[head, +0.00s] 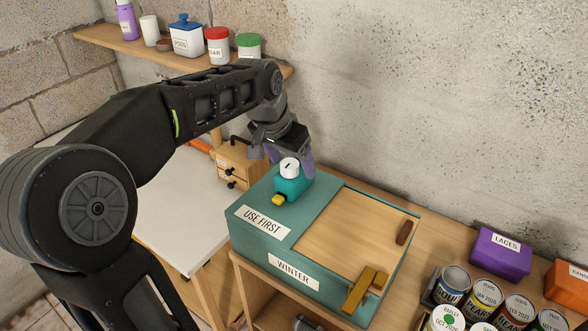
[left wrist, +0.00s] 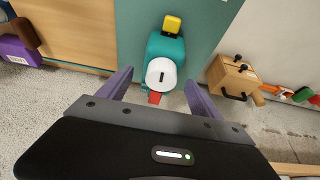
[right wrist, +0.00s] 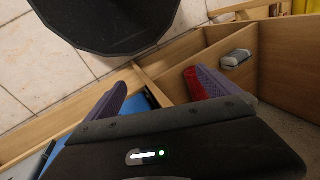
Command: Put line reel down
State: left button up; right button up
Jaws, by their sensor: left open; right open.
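The line reel (head: 292,187) has a teal body, a white round knob and a yellow tip. It rests on the bare left part of the top of a teal box (head: 247,246) labelled USE FIRST and WINTER. My left gripper (head: 290,160) is open right at the reel's far end. In the left wrist view, the reel (left wrist: 165,48) lies ahead of and between the two spread purple fingers (left wrist: 160,88); I cannot tell if either touches it. My right gripper (right wrist: 158,92) is open and empty in the right wrist view, near wooden shelving, away from the reel.
The box's wooden lid panel (head: 345,235) carries a brass-coloured latch (head: 364,289) and a brown handle (head: 404,232). A small wooden drawer box (head: 238,166) stands behind left. Labelled cans (head: 487,296) and a purple LACES box (head: 499,254) stand to the right. A wall shelf with containers hangs above.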

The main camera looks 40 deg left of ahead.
pick_arm(q)
jog(key=v, duration=0.8)
jog(key=shift+s, duration=0.15)
dwell(0.5)
